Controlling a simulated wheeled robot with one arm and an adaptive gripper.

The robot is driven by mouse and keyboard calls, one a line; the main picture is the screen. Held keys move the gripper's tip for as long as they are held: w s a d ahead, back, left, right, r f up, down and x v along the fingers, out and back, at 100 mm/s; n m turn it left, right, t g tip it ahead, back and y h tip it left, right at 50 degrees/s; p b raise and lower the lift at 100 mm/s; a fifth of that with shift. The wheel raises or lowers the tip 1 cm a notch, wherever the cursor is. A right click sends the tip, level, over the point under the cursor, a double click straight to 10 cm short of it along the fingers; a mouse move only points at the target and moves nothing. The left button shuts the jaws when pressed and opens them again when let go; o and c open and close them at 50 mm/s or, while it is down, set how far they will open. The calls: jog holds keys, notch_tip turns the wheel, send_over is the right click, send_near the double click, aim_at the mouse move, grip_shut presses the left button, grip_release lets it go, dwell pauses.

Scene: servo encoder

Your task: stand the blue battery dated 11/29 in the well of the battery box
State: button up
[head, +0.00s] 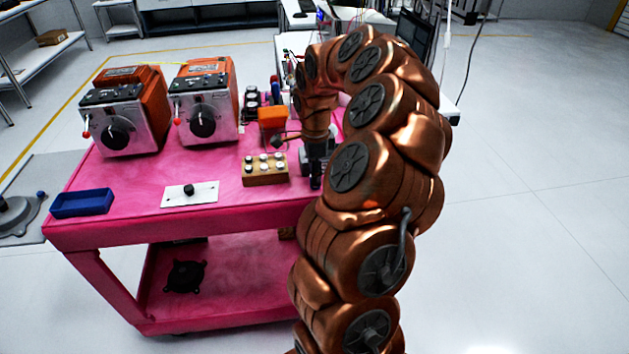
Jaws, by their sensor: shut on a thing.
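My gripper (315,172) points down over the right part of the pink cart top, just right of a wooden block. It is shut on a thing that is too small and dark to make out. I cannot pick out the blue battery or read any date. The wooden block (265,178) has several round light and dark tops in rows. I cannot tell for sure which object is the battery box; an orange box (272,120) stands behind the block, partly beside my arm.
Two orange and grey machines (125,120) (205,103) with black dials stand at the back left of the pink cart (130,222). A blue tray (83,204) and a white plate (172,199) with a black knob lie in front. My copper arm hides the cart's right side.

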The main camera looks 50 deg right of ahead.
jog(key=shift+r, duration=3.55)
